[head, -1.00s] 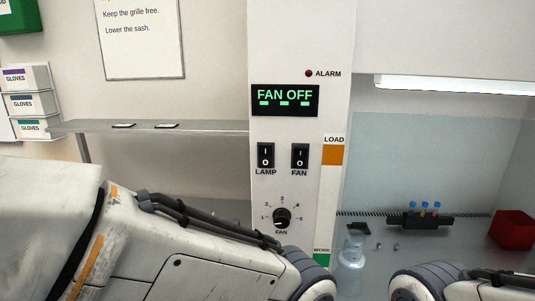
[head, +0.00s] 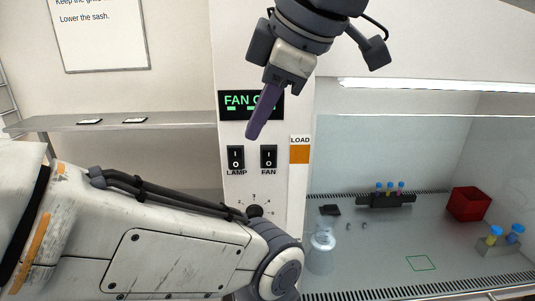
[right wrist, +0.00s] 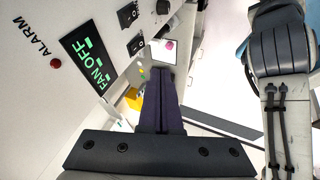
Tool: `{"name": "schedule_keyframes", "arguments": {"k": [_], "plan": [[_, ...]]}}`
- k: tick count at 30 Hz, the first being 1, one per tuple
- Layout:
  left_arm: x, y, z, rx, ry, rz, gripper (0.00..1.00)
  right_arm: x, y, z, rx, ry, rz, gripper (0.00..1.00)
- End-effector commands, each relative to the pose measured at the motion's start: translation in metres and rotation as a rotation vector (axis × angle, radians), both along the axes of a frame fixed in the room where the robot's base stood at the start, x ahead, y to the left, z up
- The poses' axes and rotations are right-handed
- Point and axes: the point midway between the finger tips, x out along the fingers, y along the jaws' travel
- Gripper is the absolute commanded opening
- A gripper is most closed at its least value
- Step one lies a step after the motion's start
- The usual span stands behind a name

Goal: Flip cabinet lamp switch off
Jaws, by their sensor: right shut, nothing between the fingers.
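The lamp switch (head: 235,157) is a black rocker marked I over O, at the left of the pair on the white panel. It also shows in the right wrist view (right wrist: 136,45). Its tilt is hard to tell. The cabinet's light strip (head: 430,86) glows. My right gripper (head: 252,134) is shut and empty, its purple fingers pointing down in front of the display, above and between the two switches. In the right wrist view, its fingertips (right wrist: 162,73) are apart from the lamp switch. My left gripper is out of view.
The fan switch (head: 268,157) sits close to the right of the lamp switch. The display (head: 232,101) is partly covered by my right gripper. My left arm crosses below the switches, partly hiding the fan knob (head: 255,210). A clear bottle (head: 321,252) stands inside the cabinet.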

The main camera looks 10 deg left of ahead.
Motion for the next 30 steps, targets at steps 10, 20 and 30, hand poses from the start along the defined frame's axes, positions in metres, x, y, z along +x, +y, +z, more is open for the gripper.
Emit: {"name": "schedule_keyframes", "arguments": {"k": [10,20,30], "plan": [[0.000,0.000,0.002,0.000,0.000,0.000,0.00,0.005,0.007,-0.014,-0.002,0.005,-0.002,0.00],[0.000,0.000,0.013,0.000,0.000,-0.002,0.00,0.025,0.037,-0.071,-0.004,0.006,-0.003,0.00],[0.000,0.000,0.036,0.000,-0.001,-0.006,0.00,0.061,0.053,-0.092,0.000,0.003,-0.004,0.00]]}}
